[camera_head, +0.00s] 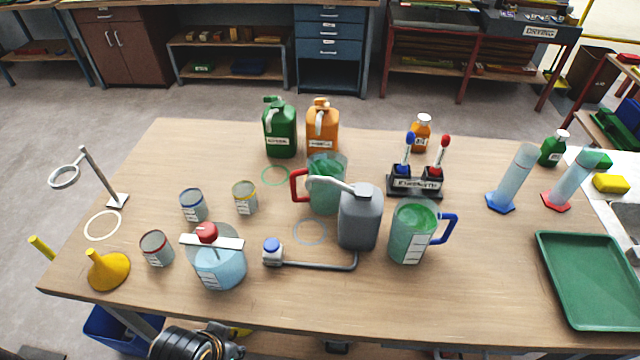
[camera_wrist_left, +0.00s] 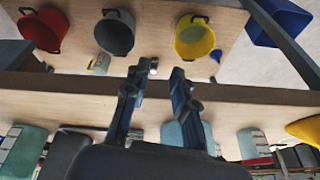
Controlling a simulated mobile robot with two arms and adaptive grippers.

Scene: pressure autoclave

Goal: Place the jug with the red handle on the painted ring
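The jug with the red handle (camera_head: 325,198) stands upright on the table, a clear greenish vessel with its red handle to the left. The spout of a grey can partly hides its front. Three painted rings lie bare on the table: a white ring (camera_head: 88,234), a green ring (camera_head: 264,181) and a pale blue-grey ring (camera_head: 296,240). I cannot tell which one the task means. My left gripper (camera_wrist_left: 160,72) is open and empty in the left wrist view, away from the jug. My right gripper is not in view.
A grey can (camera_head: 359,222) stands right in front of the jug. A second jug with a blue handle (camera_head: 410,235) is to its right. A bent grey pipe (camera_head: 318,266), a red-knobbed vessel (camera_head: 218,268) and small tins (camera_head: 245,199) crowd nearby. A green tray (camera_head: 590,275) lies far right.

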